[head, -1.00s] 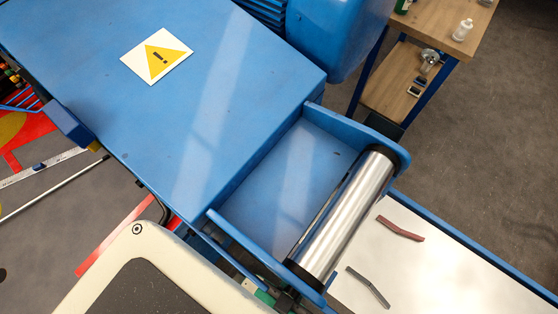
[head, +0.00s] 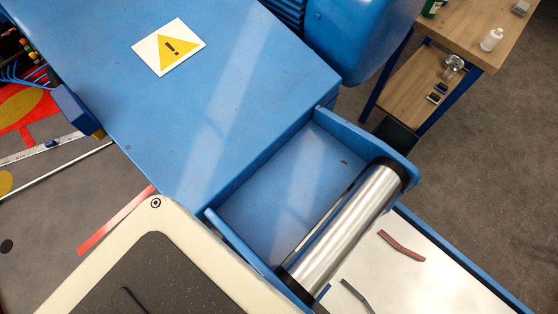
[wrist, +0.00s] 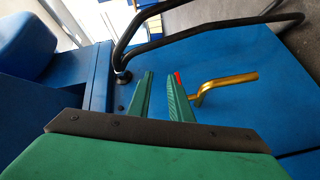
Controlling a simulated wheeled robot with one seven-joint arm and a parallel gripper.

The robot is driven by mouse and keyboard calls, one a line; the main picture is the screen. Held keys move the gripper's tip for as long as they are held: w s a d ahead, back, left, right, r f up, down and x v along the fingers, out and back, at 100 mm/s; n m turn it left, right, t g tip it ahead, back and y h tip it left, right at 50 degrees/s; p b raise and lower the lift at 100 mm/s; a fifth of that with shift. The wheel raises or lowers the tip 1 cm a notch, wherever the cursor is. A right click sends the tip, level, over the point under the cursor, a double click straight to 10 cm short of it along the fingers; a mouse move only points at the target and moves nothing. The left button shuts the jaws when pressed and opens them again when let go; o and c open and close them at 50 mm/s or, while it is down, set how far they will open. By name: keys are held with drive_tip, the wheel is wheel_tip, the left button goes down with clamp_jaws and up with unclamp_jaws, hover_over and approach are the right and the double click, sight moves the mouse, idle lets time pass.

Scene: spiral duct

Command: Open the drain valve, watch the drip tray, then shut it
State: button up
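In the wrist view, my gripper (wrist: 162,85) has two green fingers standing apart with nothing between them. A brass-coloured bent lever (wrist: 226,82), which may be the drain valve's handle, sits just right of the right finger against a blue panel. I cannot tell whether finger and lever touch. A small red piece (wrist: 178,78) shows by the right fingertip. The valve body is not clearly seen. In the head view, my gripper and the lever are not visible. I cannot pick out a drip tray for certain.
A steel roller (head: 345,225) is mounted on the blue machine (head: 215,105), which bears a warning sign (head: 169,47). A white surface (head: 425,282) with a reddish strip (head: 401,246) lies beside it. Black hoses (wrist: 215,27) arch beyond my fingers. A wooden bench (head: 470,30) stands upper right.

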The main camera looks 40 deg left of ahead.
drive_tip(key=w+a+f+n+y, duration=0.1)
drive_tip(key=w+a+n, duration=0.1)
drive_tip(key=w+a, duration=0.1)
drive_tip(key=w+a+f+n+g+y, duration=0.1)
drive_tip(key=w+a+f+n, duration=0.1)
drive_tip(key=w+a, duration=0.2)
drive_tip(key=w+a+f+n, duration=0.1)
drive_tip(key=w+a, duration=0.3)
drive_tip(key=a, duration=0.3)
drive_tip(key=shift+a+f+n+y, duration=0.1)
drive_tip(key=shift+f+n+y, duration=0.3)
drive_tip(key=shift+g, duration=0.3)
drive_tip(key=shift+c, duration=0.4)
clamp_jaws()
